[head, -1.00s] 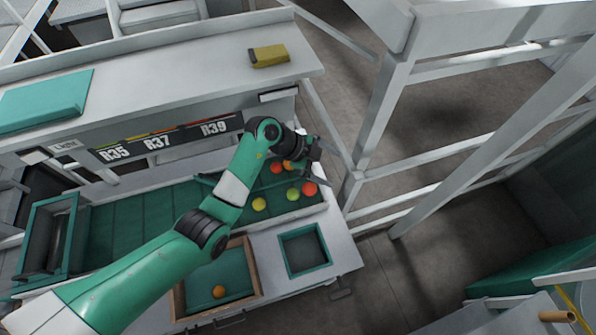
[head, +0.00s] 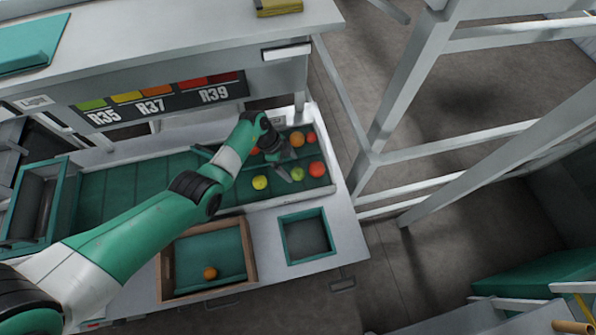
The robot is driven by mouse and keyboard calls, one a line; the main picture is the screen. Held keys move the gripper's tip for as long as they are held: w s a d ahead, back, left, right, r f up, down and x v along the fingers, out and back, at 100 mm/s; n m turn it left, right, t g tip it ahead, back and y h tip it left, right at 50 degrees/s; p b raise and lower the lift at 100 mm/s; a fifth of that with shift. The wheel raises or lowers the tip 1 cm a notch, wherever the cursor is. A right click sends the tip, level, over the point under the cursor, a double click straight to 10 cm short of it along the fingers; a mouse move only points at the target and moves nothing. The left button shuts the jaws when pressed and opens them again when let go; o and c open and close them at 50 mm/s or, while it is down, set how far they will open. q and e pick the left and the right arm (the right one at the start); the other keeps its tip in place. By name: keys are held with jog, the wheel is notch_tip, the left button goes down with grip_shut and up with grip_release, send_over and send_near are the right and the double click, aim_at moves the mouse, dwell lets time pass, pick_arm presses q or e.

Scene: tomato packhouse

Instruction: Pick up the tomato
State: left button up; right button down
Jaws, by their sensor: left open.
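Several tomatoes lie at the right end of the green sorting belt (head: 130,190): a yellow tomato (head: 260,182), a green tomato (head: 297,174), a red tomato (head: 317,169), an orange tomato (head: 297,139) and another red tomato (head: 311,137). A further red tomato (head: 255,150) is partly hidden behind my left wrist. My left gripper (head: 289,167) is open and empty among them, pointing right and downward. Its fingers are close to the green tomato; I cannot tell whether they touch it. My right gripper is not in view.
A wooden-rimmed tray (head: 251,262) holds one orange tomato (head: 210,273). A teal-rimmed square bin (head: 283,240) beside it looks empty. The shelf with the R35, R37, R39 sign (head: 160,104) overhangs behind the belt. White frame posts (head: 390,110) stand to the right.

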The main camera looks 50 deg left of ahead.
aim_at(295, 171)
pick_arm(q)
jog(key=b+x, duration=0.2)
jog(key=x, duration=0.1)
jog(key=b+x, duration=0.1)
jog(key=shift+a+f, duration=0.2)
jog(key=shift+f, duration=0.1)
jog(key=shift+w+d+f+b, duration=0.2)
jog(key=shift+f+b, duration=0.15)
jog(key=shift+b, duration=0.15)
jog(key=shift+r, duration=0.1)
jog(key=c, duration=1)
